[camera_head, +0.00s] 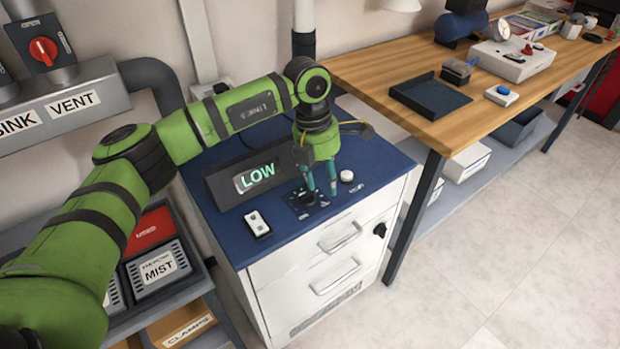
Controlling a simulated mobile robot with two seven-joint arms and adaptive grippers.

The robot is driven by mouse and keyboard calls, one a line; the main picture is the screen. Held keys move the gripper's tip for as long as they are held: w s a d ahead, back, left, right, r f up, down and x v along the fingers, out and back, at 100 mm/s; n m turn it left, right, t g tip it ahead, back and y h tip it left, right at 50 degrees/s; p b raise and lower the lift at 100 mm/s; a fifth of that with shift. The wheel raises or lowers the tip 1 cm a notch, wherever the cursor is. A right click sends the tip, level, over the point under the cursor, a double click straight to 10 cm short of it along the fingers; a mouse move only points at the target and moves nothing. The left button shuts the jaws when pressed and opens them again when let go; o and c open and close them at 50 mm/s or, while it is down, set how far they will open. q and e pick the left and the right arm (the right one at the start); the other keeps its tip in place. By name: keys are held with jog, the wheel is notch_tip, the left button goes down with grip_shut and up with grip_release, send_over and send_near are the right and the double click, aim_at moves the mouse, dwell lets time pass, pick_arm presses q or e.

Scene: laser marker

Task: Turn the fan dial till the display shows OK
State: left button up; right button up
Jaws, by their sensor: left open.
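The display (257,176) on the dark panel at the back of the blue cabinet top reads LOW in green letters. A dark dial (307,198) sits on a black marked plate on the cabinet top, in front of the display. My left gripper (321,193) points down over this plate. Its fingers are apart, and they partly cover the dial area. I cannot tell whether a finger touches the dial. A white round knob (347,176) stands to the right of the gripper. My right gripper is not in view.
A small white switch box (257,224) sits at the cabinet top's front left. A red rotary switch (43,51) is on the wall at upper left. Labelled bins (158,271) stand left of the cabinet. A wooden bench (400,105) with a dark tray (430,96) extends to the right.

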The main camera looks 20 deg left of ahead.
aim_at(306, 196)
pick_arm(q)
jog(key=shift+y, duration=0.9)
jog(key=a, duration=0.1)
jog(key=a+r, duration=0.1)
jog(key=a, duration=0.1)
jog(key=w+a, duration=0.1)
jog(key=shift+a+r, duration=0.2)
jog(key=shift+r, duration=0.05)
jog(key=shift+a+f, duration=0.1)
jog(key=shift+f, duration=0.25)
jog(key=shift+f+p, duration=0.65)
jog(key=shift+f, duration=2.4)
grip_shut()
